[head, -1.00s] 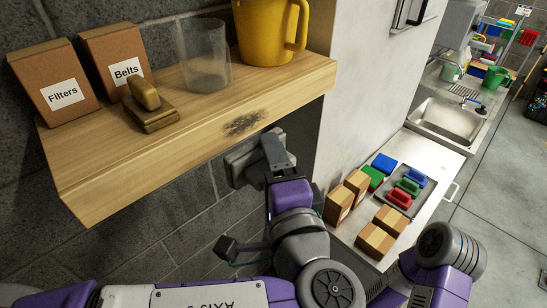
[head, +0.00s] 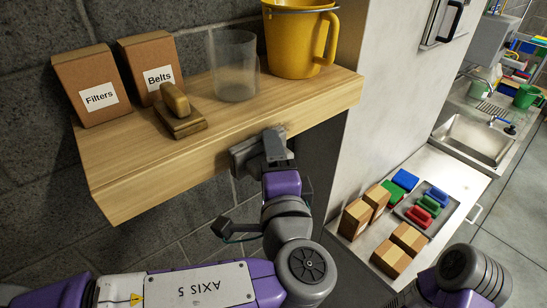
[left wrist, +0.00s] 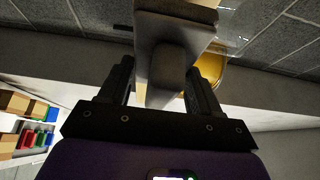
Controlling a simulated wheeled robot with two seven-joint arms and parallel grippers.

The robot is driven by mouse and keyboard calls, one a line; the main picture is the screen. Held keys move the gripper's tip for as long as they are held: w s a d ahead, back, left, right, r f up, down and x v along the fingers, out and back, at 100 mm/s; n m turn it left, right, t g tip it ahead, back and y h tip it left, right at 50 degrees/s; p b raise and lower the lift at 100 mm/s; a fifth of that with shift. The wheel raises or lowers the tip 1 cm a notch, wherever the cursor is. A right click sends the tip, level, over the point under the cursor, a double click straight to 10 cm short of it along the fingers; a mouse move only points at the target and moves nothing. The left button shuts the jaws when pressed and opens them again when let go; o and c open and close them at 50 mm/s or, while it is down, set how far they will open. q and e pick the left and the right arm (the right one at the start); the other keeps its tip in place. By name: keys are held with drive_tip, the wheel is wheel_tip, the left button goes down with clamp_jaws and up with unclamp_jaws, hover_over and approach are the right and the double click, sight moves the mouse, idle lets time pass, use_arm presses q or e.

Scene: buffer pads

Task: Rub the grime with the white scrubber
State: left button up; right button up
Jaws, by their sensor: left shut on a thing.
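My left gripper (head: 273,148) is shut on the handle of the white scrubber (head: 243,153), which looks grey in the shade. The scrubber is tilted at the front face of the wooden shelf, overlapping its lower edge; I cannot tell whether it touches. The dark grime (head: 279,130) is on that face, mostly hidden behind the gripper and scrubber. In the left wrist view the scrubber (left wrist: 178,22) sits beyond the fingers of my left gripper (left wrist: 160,75), its handle between them. My right gripper is out of view.
The wooden shelf (head: 150,185) holds a Filters box (head: 85,75), a Belts box (head: 140,55), a brown scrubber (head: 180,120), a clear cup (head: 233,70) and a yellow jug (head: 295,45). Boxes and a tray of coloured scrubbers (head: 425,210) are on the counter at right.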

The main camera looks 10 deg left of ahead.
use_arm(q)
drive_tip(key=shift+w+a+b, duration=0.35)
drive_tip(key=shift+w+a, duration=0.25)
drive_tip(key=shift+a, duration=0.15)
idle(0.6)
drive_tip(key=shift+w+d, duration=0.1)
drive_tip(key=shift+w+d+b, duration=0.3)
drive_tip(key=shift+w+d, duration=0.1)
drive_tip(key=shift+w, duration=0.15)
drive_tip(key=shift+w+d+b, duration=0.2)
drive_tip(key=shift+w+d, duration=0.7)
drive_tip(key=shift+w, duration=0.3)
drive_tip(key=shift+w+d+b, duration=0.15)
drive_tip(key=shift+w+d, duration=0.7)
drive_tip(key=shift+w, duration=0.3)
